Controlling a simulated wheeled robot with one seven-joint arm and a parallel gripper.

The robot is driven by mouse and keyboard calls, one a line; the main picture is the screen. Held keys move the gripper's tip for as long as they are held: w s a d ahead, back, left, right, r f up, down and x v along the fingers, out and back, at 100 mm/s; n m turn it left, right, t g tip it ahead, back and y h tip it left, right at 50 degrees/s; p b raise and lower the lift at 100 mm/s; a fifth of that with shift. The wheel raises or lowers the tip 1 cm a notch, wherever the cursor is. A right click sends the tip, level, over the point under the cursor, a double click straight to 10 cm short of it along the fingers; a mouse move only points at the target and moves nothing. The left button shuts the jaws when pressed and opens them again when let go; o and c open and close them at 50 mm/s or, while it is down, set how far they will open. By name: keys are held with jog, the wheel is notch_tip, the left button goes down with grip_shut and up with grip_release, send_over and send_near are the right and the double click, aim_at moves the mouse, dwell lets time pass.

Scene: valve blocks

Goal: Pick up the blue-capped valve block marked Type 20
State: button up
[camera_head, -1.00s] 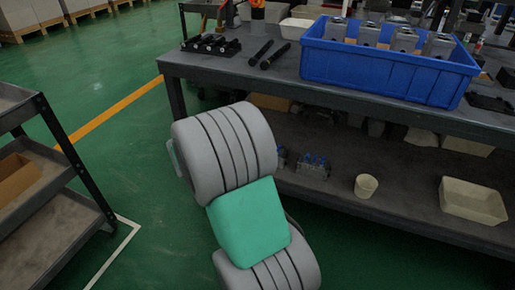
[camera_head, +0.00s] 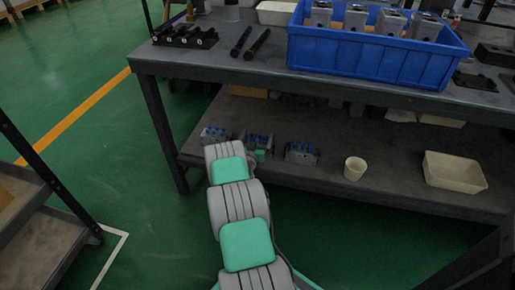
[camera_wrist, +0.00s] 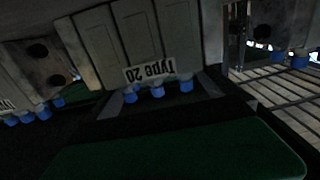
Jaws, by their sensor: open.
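The valve block marked Type 20 (camera_wrist: 152,45) fills the upper middle of the wrist view. Its label reads upside down, and several blue caps (camera_wrist: 158,90) show at its lower edge. My gripper (camera_wrist: 160,93) is open, with a fingertip to each side of the capped end; I cannot tell whether they touch it. In the head view, blue-capped blocks stand on the lower shelf: a left one (camera_head: 215,134), a middle one (camera_head: 258,140) and a right one (camera_head: 302,152). My arm reaches to the middle one and hides the gripper; labels are too small to read there.
Neighbouring blocks stand left (camera_wrist: 35,75) and right (camera_wrist: 285,25) in the wrist view. The tabletop (camera_head: 265,75) lies over the shelf (camera_head: 390,165) and carries a blue bin (camera_head: 370,58). A white cup (camera_head: 354,169) and cream tray (camera_head: 453,172) stand right on the shelf.

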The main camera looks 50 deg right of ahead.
jog(key=x, duration=0.2)
jog(key=shift+d+f, duration=0.1)
jog(key=shift+d, duration=0.2)
jog(key=shift+c, duration=0.3)
jog(key=c, duration=2)
jog(key=shift+w+d+r, duration=0.1)
jog(key=shift+r, duration=0.2)
jog(key=shift+r, duration=0.1)
